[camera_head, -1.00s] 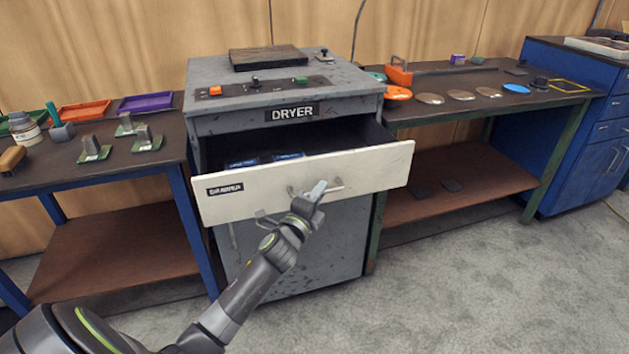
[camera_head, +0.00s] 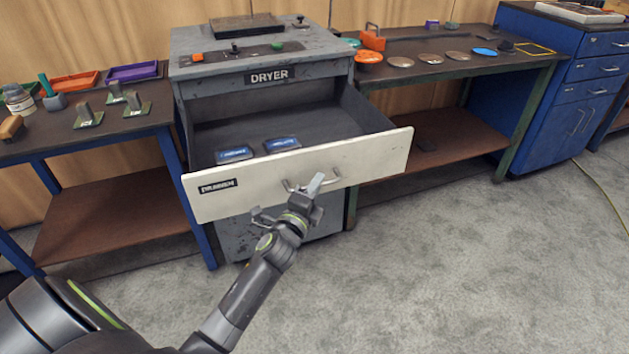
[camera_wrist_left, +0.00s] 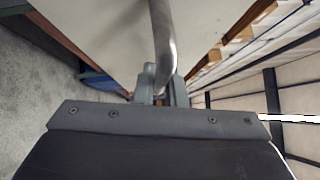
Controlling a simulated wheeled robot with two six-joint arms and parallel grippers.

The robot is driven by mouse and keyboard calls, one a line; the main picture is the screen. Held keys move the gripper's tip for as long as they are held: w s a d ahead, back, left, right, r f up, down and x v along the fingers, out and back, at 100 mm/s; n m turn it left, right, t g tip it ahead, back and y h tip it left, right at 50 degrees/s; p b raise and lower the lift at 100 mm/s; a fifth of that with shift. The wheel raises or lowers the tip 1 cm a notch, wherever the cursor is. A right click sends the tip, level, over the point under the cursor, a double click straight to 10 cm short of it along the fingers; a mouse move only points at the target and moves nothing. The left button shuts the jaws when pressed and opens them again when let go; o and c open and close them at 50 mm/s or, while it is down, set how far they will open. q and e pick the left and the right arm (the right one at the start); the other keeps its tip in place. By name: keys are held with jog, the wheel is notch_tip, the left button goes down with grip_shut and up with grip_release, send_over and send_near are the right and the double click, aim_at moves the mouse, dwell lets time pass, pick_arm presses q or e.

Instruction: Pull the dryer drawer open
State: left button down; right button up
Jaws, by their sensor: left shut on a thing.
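The dryer (camera_head: 262,93) is a grey cabinet with a "DRYER" label. Its drawer (camera_head: 240,196) has a cream front and stands well out of the cabinet, showing its dark inside. Two blue-topped packets (camera_head: 234,154) lie in the drawer. My left gripper (camera_head: 314,186) is at the drawer front, shut on the metal handle (camera_head: 334,178). In the left wrist view the handle (camera_wrist_left: 162,35) runs as a curved bar down between the fingers (camera_wrist_left: 159,88), with the cream front behind it. My right gripper is out of view.
A table at left holds orange and purple trays (camera_head: 132,73) and several small stands. A table at right holds several discs (camera_head: 400,62) and an orange block (camera_head: 373,39). A blue cabinet (camera_head: 560,85) stands at far right. Grey floor (camera_head: 450,260) in front is free.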

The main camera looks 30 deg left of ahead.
pick_arm(q)
jog(key=c, duration=1.7)
grip_release()
jog(key=shift+o, duration=1)
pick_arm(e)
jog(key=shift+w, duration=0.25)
pick_arm(q)
jog(key=s+d+f+b, duration=0.1)
jog(key=s+f, duration=0.1)
jog(key=s, duration=1.5)
jog(key=shift+s+f+b, duration=0.15)
jog(key=shift+f+b, duration=0.05)
jog(key=shift+b, duration=0.1)
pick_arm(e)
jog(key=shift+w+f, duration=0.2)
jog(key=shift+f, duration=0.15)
pick_arm(q)
jog(key=shift+d, duration=0.1)
